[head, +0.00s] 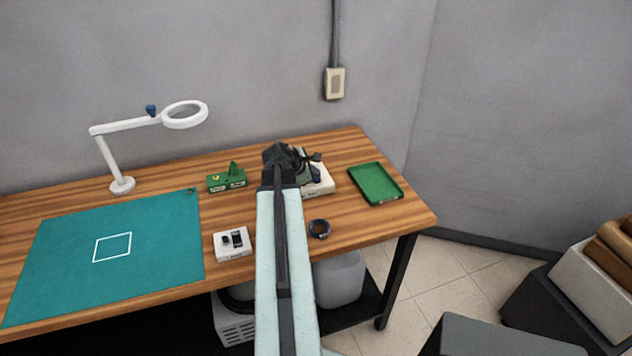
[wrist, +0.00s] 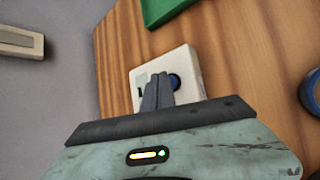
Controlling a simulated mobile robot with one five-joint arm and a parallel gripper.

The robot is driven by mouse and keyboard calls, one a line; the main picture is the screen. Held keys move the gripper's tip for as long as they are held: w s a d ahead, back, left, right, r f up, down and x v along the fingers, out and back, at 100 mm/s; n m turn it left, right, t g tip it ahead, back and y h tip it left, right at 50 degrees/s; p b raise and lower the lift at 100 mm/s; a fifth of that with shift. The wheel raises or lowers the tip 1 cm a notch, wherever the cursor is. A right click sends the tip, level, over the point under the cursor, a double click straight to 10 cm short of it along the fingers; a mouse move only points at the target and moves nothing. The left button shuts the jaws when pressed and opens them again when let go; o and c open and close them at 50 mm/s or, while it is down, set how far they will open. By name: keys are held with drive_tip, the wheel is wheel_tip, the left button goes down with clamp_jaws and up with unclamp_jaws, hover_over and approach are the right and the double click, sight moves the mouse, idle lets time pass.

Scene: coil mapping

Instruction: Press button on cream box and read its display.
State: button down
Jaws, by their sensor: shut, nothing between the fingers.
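The cream box (head: 325,186) stands on the wooden table towards the back right, partly hidden behind my gripper (head: 300,162). In the wrist view the cream box (wrist: 184,59) lies straight ahead, with a round dark blue button (wrist: 174,80) on its top. A small dark mark beside the fingers may be part of its display; no reading can be made out. My gripper (wrist: 160,80) is shut and empty. Its fingertips overlap the box beside the button, and the fingers hide part of the box. I cannot tell whether they touch it.
A green tray (head: 376,183) is right of the box, and a dark blue ring (head: 319,229) lies nearer. A white box (head: 234,254), a green block (head: 227,181), a teal mat (head: 150,250) and a magnifier lamp (head: 122,186) are to the left. A wall outlet (head: 335,83) is behind.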

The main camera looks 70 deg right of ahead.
drive_tip(key=shift+f+b, duration=0.35)
drive_tip(key=shift+b, duration=0.05)
idle(0.5)
drive_tip(key=shift+r+p, duration=0.85)
drive_tip(key=shift+p, duration=0.05)
wheel_tip(320, 180, up, 5)
drive_tip(key=p, duration=0.5)
drive_tip(key=shift+r, duration=0.1)
